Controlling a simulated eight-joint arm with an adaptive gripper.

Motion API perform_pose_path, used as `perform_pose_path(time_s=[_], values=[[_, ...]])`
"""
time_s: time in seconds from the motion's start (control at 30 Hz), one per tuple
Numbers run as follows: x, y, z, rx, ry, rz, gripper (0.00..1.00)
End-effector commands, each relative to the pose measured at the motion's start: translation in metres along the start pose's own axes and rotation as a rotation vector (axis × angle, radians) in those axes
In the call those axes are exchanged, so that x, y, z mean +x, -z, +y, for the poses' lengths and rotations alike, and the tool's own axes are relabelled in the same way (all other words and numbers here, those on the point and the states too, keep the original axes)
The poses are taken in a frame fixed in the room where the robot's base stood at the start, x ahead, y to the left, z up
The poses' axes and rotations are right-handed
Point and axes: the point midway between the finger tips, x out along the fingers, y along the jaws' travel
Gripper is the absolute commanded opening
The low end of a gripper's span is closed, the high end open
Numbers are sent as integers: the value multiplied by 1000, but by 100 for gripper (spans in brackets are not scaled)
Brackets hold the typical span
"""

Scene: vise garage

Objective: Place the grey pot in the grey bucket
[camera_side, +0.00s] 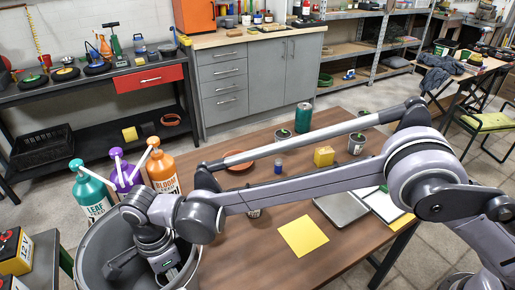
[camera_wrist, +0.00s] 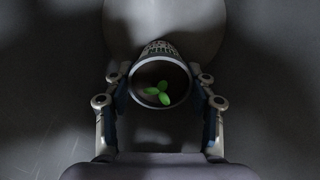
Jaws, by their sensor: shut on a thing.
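My gripper (camera_wrist: 160,110) is shut on the grey pot (camera_wrist: 158,49), with one finger on each side of it in the wrist view. The pot has dark soil and a small green seedling (camera_wrist: 157,94), seen from above. In the side view my gripper (camera_side: 166,281) is down inside the mouth of the grey bucket (camera_side: 92,258) at the bottom left. The pot is hidden there by the arm and bucket wall. Dark grey surfaces surround the pot in the wrist view. I cannot tell whether the pot touches the bucket's bottom.
Leaf, purple and Bloom bottles (camera_side: 162,170) stand just behind the bucket.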

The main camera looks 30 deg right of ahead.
Motion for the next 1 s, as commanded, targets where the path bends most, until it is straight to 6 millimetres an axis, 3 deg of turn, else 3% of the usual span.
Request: perform_pose_path(time_s=[0.13,0.17,0.23,0.67,0.83,1.0], values=[[3,0,0,0,0,0,21],[3,0,0,0,0,0,59],[3,0,0,0,0,0,79],[-2,0,0,0,0,0,79],[-25,0,0,0,0,0,79],[-60,0,0,0,0,0,79]])
